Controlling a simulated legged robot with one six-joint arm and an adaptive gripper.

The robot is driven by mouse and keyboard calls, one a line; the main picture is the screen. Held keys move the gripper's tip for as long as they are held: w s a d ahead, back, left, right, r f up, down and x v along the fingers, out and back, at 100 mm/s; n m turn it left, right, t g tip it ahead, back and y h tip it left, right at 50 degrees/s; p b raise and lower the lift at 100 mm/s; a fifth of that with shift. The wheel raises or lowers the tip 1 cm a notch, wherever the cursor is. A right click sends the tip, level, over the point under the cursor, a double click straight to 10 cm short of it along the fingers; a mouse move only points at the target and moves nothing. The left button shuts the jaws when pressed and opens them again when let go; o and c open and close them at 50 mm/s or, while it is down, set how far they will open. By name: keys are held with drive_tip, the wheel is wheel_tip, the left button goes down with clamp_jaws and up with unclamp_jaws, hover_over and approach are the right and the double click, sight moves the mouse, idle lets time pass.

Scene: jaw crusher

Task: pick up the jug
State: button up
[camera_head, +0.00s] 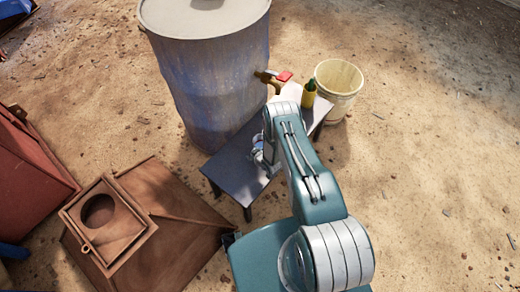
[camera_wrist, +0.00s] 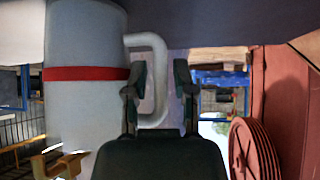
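The jug (camera_wrist: 88,100) fills the left of the wrist view. It is pale grey with a red band, and its pale handle (camera_wrist: 159,75) sticks out to the right. My gripper (camera_wrist: 160,90) is open, with one dark finger on each side of the handle. The handle shows between the fingers with gaps beside it, so they do not look closed on it. In the head view my gripper (camera_head: 258,152) is low over the left part of the small dark bench (camera_head: 228,170). My arm hides most of that spot, and I cannot make out the jug clearly there.
A large blue-grey barrel (camera_head: 215,80) with a red-handled tap (camera_head: 283,76) stands behind the bench. A dark green and yellow bottle (camera_head: 308,95) is on the bench's right end. A cream bucket (camera_head: 338,85) stands beyond it. A rusty metal hopper (camera_head: 150,235) lies at front left.

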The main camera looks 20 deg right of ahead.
clamp_jaws()
drive_tip(key=shift+r, duration=0.2)
